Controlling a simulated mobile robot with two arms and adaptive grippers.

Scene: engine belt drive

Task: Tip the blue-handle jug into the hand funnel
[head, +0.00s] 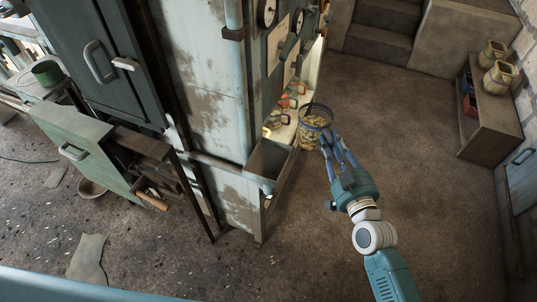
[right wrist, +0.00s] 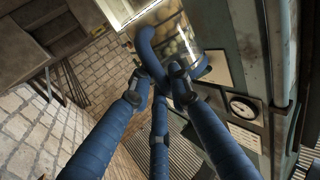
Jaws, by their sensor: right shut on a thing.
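The jug (head: 311,136) is clear-walled with a dark rim and holds yellowish bits. It looks close to upright in the head view, beside the front of the cabinet. My right gripper (head: 329,139) is shut on its blue handle, which shows in the right wrist view (right wrist: 146,48) between the blue fingers. The jug's clear body (right wrist: 178,42) is just behind them. A grey open-topped hopper (head: 268,160), probably the hand funnel, is fixed to the cabinet left of and below the jug; the jug is apart from it. My left gripper is not in view.
The tall pale cabinet (head: 195,75) with gauges (head: 267,12) stands directly left of the jug. Several orange-handled vessels (head: 288,101) stand in its lit recess. A bench (head: 492,120) with jars stands far right. Floor between is clear.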

